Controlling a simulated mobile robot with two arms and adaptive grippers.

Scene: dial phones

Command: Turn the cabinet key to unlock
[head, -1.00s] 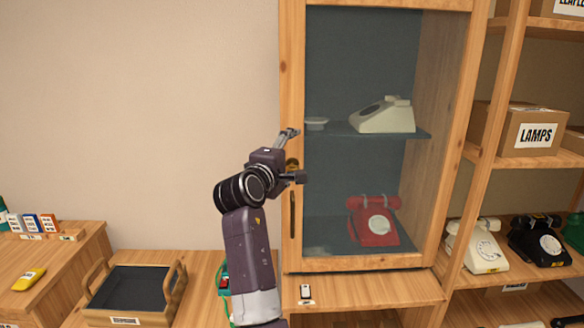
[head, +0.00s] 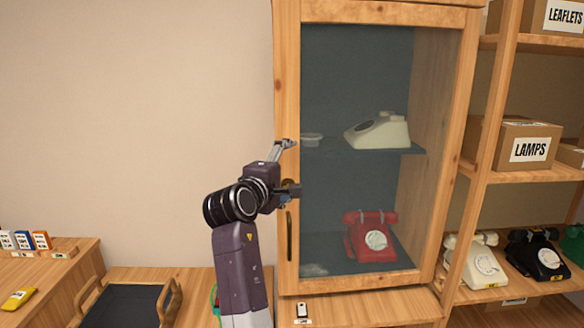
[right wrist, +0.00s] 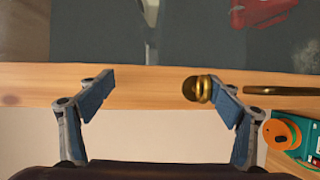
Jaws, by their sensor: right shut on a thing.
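The wooden cabinet (head: 286,70) has a glass front with a dark bar handle (head: 289,236) on its left frame. My right gripper (head: 291,167) is at that left frame, above the handle. In the right wrist view the brass key (right wrist: 200,88) is at the frame, between the fingers of my right gripper (right wrist: 160,92) and against the right-hand finger. The fingers stand far apart in that view, but the gripper is shut on the key. The key's turn angle is hard to tell. The cabinet door looks closed. My left gripper is out of view.
Behind the glass are a cream phone (head: 377,131) and a red phone (head: 371,238). Shelves on the right hold a box marked LAMPS (head: 526,145) and more phones. A tray (head: 165,303) is at lower left. The wall left of the cabinet is bare.

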